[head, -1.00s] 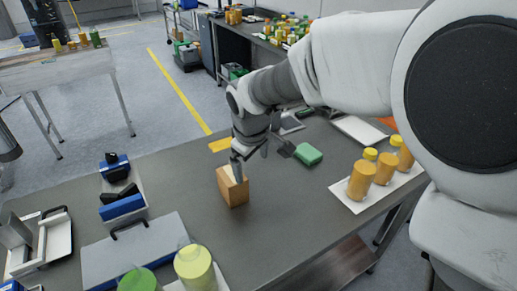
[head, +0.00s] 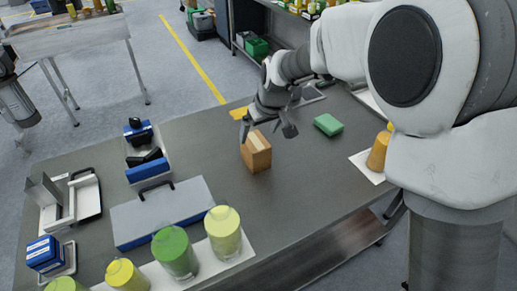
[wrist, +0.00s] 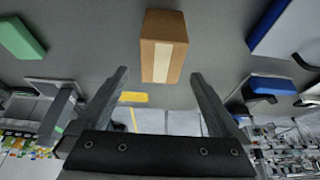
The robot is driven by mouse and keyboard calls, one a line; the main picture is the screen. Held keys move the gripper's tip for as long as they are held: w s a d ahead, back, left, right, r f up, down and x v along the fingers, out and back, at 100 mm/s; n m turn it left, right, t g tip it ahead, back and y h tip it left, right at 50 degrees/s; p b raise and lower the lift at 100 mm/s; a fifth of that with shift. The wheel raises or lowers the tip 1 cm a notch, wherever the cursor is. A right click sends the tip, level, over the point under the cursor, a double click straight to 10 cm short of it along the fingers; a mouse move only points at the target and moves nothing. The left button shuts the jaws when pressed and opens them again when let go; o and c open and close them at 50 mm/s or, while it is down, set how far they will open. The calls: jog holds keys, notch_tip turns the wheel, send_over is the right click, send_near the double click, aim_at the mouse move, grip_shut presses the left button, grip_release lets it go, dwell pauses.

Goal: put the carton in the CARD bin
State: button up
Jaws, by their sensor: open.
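The carton (head: 256,153) is a brown box with a pale strip of tape, standing on the grey table. It also shows in the wrist view (wrist: 163,47), top centre, beyond the fingertips. My gripper (head: 267,128) is open and empty, with its fingers apart just behind and above the carton in the head view. In the wrist view my gripper (wrist: 160,74) has its two fingers spread wider than the carton, with nothing between them. I cannot make out a bin marked CARD in either view.
A green block (head: 328,125) lies right of the carton. A grey-blue flat case (head: 163,212) lies to the left, with a tray of blue and black items (head: 147,160) behind it. Jars (head: 175,252) stand at the front left, an orange bottle (head: 379,152) at the right. Table around the carton is clear.

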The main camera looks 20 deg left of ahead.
aim_at(256, 136)
jog(key=x, duration=0.8)
jog(key=shift+a+f+b, duration=0.1)
jog(key=shift+f+b, duration=0.2)
jog(key=shift+f, duration=0.15)
jog(key=shift+c, duration=0.3)
jog(key=c, duration=1.3)
jog(key=shift+r, duration=0.6)
jog(key=r, duration=0.3)
jog(key=shift+w+d+r, duration=0.3)
jog(key=shift+d, duration=0.1)
jog(key=w+d+r, duration=0.6)
jog(key=d, duration=0.2)
jog(key=shift+d+r+p, duration=0.15)
jog(key=shift+d+p, duration=0.15)
jog(key=shift+p, duration=0.15)
